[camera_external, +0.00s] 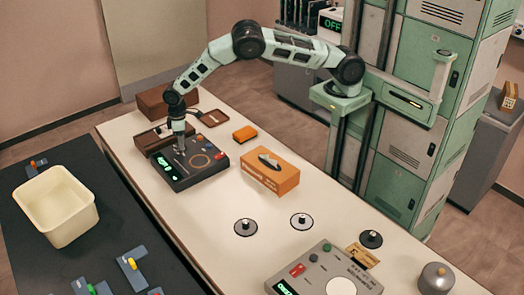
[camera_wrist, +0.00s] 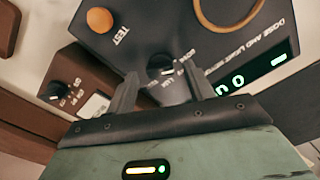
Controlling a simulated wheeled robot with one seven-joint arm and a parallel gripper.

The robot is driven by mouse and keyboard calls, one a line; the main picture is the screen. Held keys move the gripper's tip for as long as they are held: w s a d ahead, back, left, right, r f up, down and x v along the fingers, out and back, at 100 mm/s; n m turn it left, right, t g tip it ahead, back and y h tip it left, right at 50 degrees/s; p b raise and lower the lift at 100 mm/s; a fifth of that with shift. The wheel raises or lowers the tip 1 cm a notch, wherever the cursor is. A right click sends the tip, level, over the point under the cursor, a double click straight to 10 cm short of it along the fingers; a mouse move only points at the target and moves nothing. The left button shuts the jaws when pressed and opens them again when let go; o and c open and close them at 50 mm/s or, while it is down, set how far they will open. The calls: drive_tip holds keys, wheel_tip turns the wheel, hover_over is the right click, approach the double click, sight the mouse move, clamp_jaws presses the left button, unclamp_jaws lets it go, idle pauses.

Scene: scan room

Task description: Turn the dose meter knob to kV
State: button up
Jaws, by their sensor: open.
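The dose meter (camera_external: 187,165) is a dark box on the white counter. It has a lit green display (camera_wrist: 259,73) and the print "DOSE AND LIGHT METER". Its small black knob (camera_wrist: 160,66) has a light pointer mark and shows in the wrist view between my fingers. Labels around the knob are partly covered by my fingers and too small to read surely. My gripper (camera_wrist: 160,74) is open, with one finger on each side of the knob. I cannot tell whether either finger touches it. In the external view my gripper (camera_external: 182,148) points down over the meter.
Brown boxes (camera_external: 150,139) stand close behind the meter. An orange box (camera_external: 268,172) and a smaller orange block (camera_external: 244,133) lie to its right. Round dials (camera_external: 302,221) and a grey device (camera_external: 312,275) are nearer the front. A cream bin (camera_external: 58,205) stands on the dark table.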

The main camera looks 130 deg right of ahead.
drive_tip(key=shift+f, duration=0.45)
drive_tip(key=shift+c, duration=0.3)
drive_tip(key=c, duration=0.9)
drive_tip(key=m+b, duration=0.2)
drive_tip(key=m, duration=0.1)
drive_tip(key=shift+m, duration=0.3)
drive_tip(key=shift+m+b, duration=0.8)
drive_tip(key=shift+m, duration=1.2)
